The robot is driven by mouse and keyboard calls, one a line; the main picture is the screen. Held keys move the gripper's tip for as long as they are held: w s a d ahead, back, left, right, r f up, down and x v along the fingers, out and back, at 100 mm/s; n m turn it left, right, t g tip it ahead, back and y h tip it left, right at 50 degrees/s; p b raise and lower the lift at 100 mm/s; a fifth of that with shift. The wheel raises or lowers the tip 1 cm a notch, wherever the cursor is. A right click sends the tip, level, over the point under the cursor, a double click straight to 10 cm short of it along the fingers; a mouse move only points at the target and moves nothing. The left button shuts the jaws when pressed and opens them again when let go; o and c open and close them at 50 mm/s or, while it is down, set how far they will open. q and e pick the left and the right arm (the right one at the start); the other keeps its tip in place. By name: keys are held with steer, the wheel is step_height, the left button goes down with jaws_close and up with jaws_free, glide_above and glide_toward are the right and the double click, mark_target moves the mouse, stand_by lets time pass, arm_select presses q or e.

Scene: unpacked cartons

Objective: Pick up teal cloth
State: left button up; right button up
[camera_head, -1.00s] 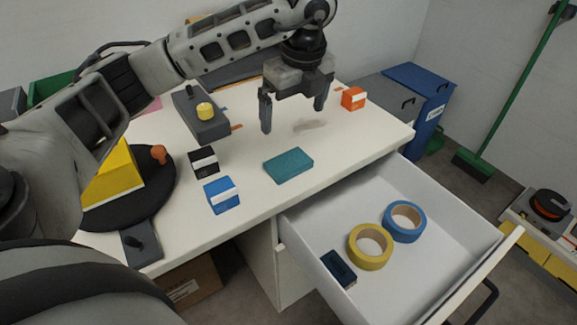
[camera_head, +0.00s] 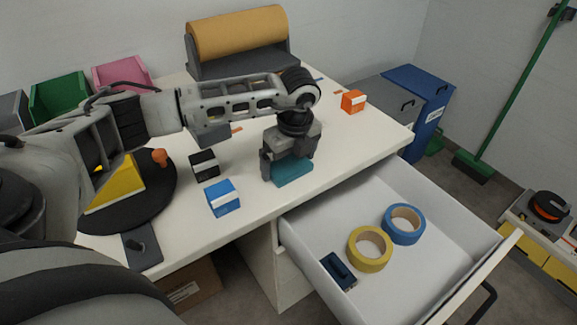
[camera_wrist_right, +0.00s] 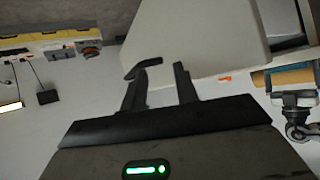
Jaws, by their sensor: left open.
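The teal cloth (camera_head: 293,173) is a folded flat block lying on the white table near its front edge, in the head view. My left gripper (camera_head: 285,174) points down over it, with its fingers open on either side of the cloth. The gripper body hides the cloth's back part, and I cannot tell whether the fingers touch it. My right gripper (camera_wrist_right: 160,84) shows in the right wrist view, with its two fingers apart and nothing between them. The cloth cannot be made out in that view.
A blue box (camera_head: 222,197) and a black box (camera_head: 204,165) stand left of the cloth. An orange box (camera_head: 353,101) is at the table's right. The open drawer (camera_head: 330,215) below holds yellow tape (camera_head: 369,249), blue tape (camera_head: 404,223) and a dark blue item (camera_head: 338,270).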

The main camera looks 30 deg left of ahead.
mark_target(288, 163)
arm_select(q)
steer(key=c, duration=0.7)
steer(key=shift+r, duration=0.55)
step_height(288, 163, up, 2)
steer(key=shift+d+r+b, duration=0.15)
steer(key=shift+r+b, duration=0.1)
steer(key=shift+b, duration=0.05)
steer(key=s+d+r, duration=0.8)
steer(key=d+r, duration=0.1)
steer(key=d, duration=0.1)
steer(key=shift+s+d+r, duration=0.2)
steer(key=shift+s+d, duration=0.05)
steer(key=shift+d, duration=0.15)
